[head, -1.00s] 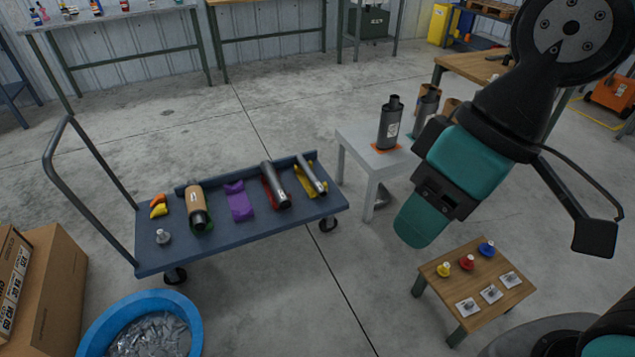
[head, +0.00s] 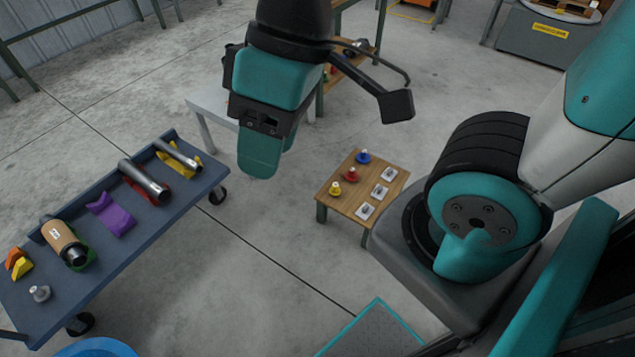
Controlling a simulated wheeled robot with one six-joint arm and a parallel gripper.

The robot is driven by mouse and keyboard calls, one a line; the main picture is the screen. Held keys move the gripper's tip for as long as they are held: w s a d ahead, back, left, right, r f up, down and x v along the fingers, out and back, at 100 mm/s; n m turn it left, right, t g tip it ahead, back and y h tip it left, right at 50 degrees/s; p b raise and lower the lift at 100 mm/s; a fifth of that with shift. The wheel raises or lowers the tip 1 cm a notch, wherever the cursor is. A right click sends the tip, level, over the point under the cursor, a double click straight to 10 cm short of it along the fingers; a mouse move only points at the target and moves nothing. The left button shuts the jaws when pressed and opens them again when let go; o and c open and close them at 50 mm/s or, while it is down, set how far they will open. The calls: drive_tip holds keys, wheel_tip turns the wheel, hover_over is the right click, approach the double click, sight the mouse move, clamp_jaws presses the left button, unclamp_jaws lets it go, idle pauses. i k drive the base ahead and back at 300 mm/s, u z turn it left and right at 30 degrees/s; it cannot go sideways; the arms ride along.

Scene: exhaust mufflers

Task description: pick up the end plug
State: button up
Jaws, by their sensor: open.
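A small pale grey plug-shaped piece (head: 39,293), which looks like the end plug, stands on the near left end of the blue cart (head: 130,245) in the head view. My gripper (head: 259,165) is open and points down in the upper middle of the view, to the right of the cart and far from this piece. I see it nearly edge-on, so the gap between its fingers is hidden. Nothing shows in it. Yellow (head: 335,189), red (head: 351,174) and blue (head: 363,157) knobbed pieces stand on a low wooden table (head: 340,208).
The cart also holds a tan-wrapped muffler (head: 62,238), a purple cradle (head: 112,214), metal pipes (head: 145,181) and orange and yellow blocks (head: 19,264). A blue tub rim (head: 95,348) shows below. A white table (head: 207,108) stands behind my gripper. Floor between cart and wooden table is clear.

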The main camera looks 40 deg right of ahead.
sight(335, 189)
drive_tip(key=z, duration=0.25)
drive_tip(key=i, duration=0.9)
drive_tip(key=z, duration=0.5)
